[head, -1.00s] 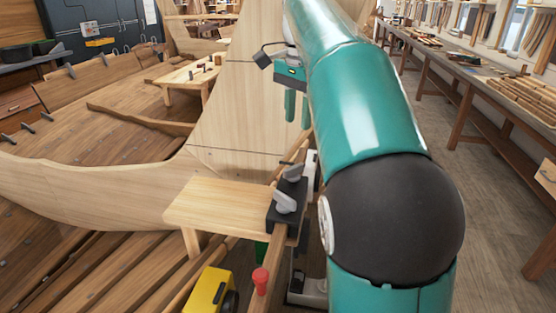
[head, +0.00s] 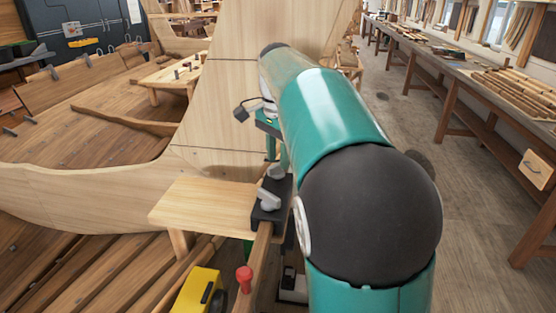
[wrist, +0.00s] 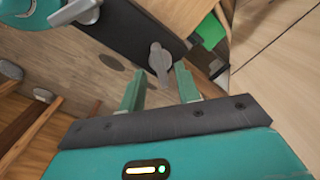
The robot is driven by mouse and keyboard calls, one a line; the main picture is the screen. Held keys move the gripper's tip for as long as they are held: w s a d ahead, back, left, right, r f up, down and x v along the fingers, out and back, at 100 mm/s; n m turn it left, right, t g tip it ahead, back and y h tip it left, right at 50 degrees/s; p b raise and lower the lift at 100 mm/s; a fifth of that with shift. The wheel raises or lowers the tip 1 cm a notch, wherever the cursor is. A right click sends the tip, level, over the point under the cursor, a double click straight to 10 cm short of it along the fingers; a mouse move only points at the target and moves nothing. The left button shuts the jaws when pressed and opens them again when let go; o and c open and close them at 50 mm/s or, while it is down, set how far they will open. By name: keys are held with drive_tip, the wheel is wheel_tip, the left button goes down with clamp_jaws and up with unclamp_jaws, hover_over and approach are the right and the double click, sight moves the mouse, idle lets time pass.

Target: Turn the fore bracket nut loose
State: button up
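A black bracket (head: 259,217) is clamped at the end of a light wooden plank, with two grey winged nuts on it, the far one (head: 275,173) and the near one (head: 266,200). My gripper (head: 277,153) is just above the far nut, pointing down. In the wrist view, my gripper (wrist: 160,88) is open, its two green fingers apart. One grey nut (wrist: 160,62) stands just beyond the fingertips, roughly between them, with no clear contact. The other nut (wrist: 76,11) is at the top left, on the black bracket (wrist: 130,30). I cannot tell which nut is the fore one by label.
A yellow box (head: 199,290) and a red-topped peg (head: 244,279) are near the front. The tall wooden stem (head: 235,95) rises just behind my gripper. A long workbench (head: 465,80) lines the right side, with clear floor before it.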

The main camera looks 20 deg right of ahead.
drive_tip(key=shift+f, duration=0.9)
clamp_jaws()
